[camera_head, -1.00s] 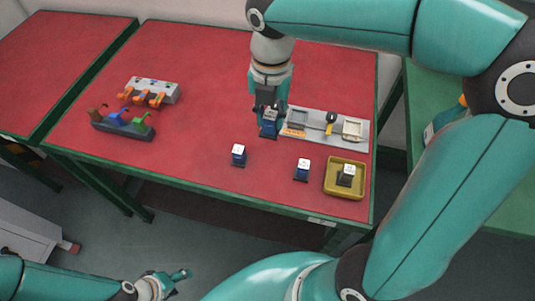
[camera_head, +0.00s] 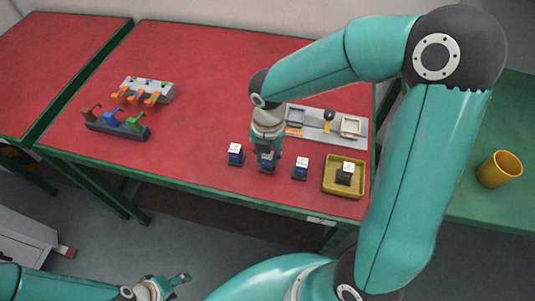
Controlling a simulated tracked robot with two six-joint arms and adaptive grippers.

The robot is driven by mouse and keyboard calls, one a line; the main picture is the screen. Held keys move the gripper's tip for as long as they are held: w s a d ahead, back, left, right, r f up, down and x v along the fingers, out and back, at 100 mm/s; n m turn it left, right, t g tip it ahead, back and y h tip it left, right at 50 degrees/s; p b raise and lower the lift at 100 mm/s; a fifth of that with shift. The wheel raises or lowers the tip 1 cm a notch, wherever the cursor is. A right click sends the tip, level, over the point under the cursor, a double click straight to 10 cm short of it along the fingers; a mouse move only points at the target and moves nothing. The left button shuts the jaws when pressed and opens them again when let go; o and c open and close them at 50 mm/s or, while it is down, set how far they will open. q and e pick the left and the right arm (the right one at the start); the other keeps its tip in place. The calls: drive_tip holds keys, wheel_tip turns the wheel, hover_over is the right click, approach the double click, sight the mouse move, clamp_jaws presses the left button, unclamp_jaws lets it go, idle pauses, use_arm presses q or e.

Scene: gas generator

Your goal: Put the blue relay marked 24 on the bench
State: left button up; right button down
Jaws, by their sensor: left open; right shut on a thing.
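My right gripper (camera_head: 267,153) comes down from above over the red bench (camera_head: 205,100) and is shut on a blue relay (camera_head: 267,168). The held relay is at or just above the bench top, near the front edge; I cannot tell if it touches. Another blue relay (camera_head: 235,156) stands to its left and one more blue relay (camera_head: 300,170) to its right, both with white tops. The marks on the tops are too small to read. My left gripper (camera_head: 180,279) is open and empty, low in front of the bench.
A yellow tray (camera_head: 328,187) at the bench's right front holds a dark relay (camera_head: 345,174). A grey panel (camera_head: 310,116) with sockets lies behind, partly hidden by my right arm. Coloured levers on a dark rack (camera_head: 103,127) stand left. A yellow cup (camera_head: 498,172) stands on the green table.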

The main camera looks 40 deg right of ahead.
drive_tip(key=c, duration=0.9)
unclamp_jaws()
drive_tip(key=shift+r, duration=0.15)
wheel_tip(320, 180, up, 12)
drive_tip(key=p, duration=0.1)
